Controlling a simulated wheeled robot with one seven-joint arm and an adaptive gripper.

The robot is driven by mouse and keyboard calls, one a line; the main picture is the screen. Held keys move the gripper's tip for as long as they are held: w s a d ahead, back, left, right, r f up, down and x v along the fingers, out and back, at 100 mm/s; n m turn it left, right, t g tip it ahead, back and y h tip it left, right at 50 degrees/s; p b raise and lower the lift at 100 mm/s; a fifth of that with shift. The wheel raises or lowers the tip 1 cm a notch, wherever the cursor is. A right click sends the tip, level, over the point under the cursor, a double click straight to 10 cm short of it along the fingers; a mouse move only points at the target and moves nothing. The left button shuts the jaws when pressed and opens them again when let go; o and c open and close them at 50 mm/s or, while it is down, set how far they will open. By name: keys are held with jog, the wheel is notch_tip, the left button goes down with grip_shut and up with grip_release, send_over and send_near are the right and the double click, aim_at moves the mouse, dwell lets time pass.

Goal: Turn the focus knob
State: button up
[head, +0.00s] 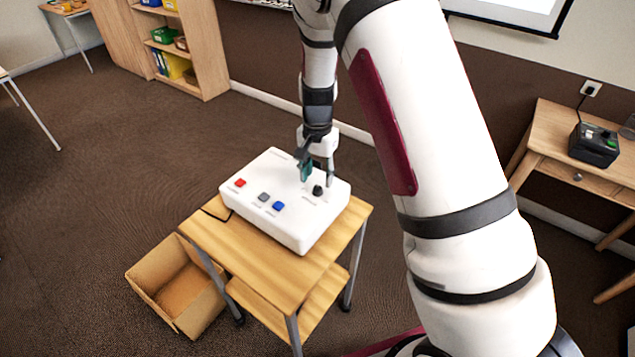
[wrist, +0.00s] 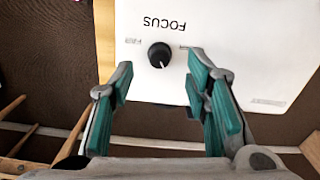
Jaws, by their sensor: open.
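The focus knob (head: 317,190) is a small black round knob on top of a white control box (head: 300,232), near the box's right corner. In the wrist view the knob (wrist: 158,54) has a white pointer line, and the word FOCUS is printed upside down above it. My gripper (head: 318,180) is over the box at the knob's side. In the wrist view its teal-padded fingers (wrist: 158,88) are open, with nothing between them. The knob appears just beyond the fingertips, between their lines. I cannot tell whether a finger touches the box.
The box stands on a small wooden table (head: 270,282) and also carries a red button (head: 240,183), a grey button (head: 263,197) and a blue button (head: 278,206). An open cardboard box (head: 160,255) is on the floor. A desk (head: 555,130) with a black device (head: 594,146) stands right.

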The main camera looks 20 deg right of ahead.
aim_at(317, 188)
notch_tip(317, 188, up, 8)
dwell(0.6)
jog(key=s+r+n+t+y, duration=0.1)
jog(key=s+r+n, duration=0.1)
jog(key=s+r, duration=0.5)
jog(key=s+r+n+t, duration=0.2)
jog(key=s+r, duration=0.3)
jog(key=r, duration=0.5)
jog(key=s+r+n+t, duration=0.1)
jog(key=s+r+n, duration=0.1)
jog(key=s, duration=0.6)
jog(key=s+r+n+t+h, duration=0.1)
jog(key=s+r+n, duration=0.1)
jog(key=s, duration=0.6)
jog(key=shift+s+r+n+t, duration=0.15)
jog(key=shift+s+n+t, duration=0.2)
jog(key=shift+n, duration=0.35)
